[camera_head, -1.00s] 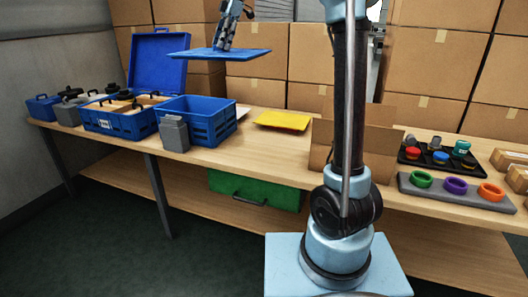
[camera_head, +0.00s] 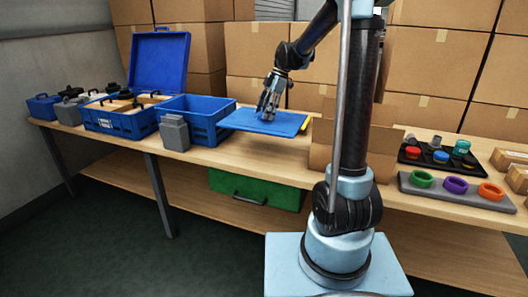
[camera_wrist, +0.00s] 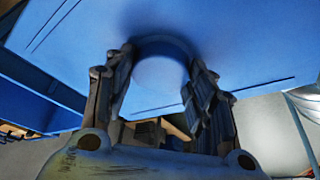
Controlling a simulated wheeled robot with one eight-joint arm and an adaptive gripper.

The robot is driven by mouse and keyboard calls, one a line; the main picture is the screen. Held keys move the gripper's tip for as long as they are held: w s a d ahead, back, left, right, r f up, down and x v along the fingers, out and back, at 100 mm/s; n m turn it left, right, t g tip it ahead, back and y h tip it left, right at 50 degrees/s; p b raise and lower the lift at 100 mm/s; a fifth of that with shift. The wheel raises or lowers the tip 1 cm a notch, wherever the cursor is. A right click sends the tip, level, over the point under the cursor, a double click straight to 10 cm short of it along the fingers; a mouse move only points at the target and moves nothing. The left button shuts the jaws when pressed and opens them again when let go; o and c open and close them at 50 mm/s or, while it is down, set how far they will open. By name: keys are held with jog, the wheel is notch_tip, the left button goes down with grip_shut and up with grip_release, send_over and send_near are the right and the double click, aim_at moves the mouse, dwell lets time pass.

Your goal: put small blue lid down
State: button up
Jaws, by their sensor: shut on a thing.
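The small blue lid (camera_head: 285,122) is a flat blue panel. In the head view it lies level over the table between the open blue crate and a cardboard box, covering most of the yellow sheet. I cannot tell whether it touches what is below. My gripper (camera_head: 267,114) is above the lid, pointing down, shut on its handle. In the wrist view the lid (camera_wrist: 240,40) fills the upper part, and my gripper (camera_wrist: 160,85) has its fingers on both sides of the round blue handle.
The open blue crate (camera_head: 200,129) stands just left of the lid, with a grey canister (camera_head: 174,133) before it. A blue case (camera_head: 115,119) with a raised lid is farther left. An open cardboard box (camera_head: 320,145) is close on the right. Bare table (camera_head: 250,150) shows in front.

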aim_at(275, 117)
notch_tip(275, 117, down, 12)
jog(key=shift+s+f, duration=0.15)
dwell(0.6)
jog(key=o, duration=1.2)
jog(key=v, duration=1.2)
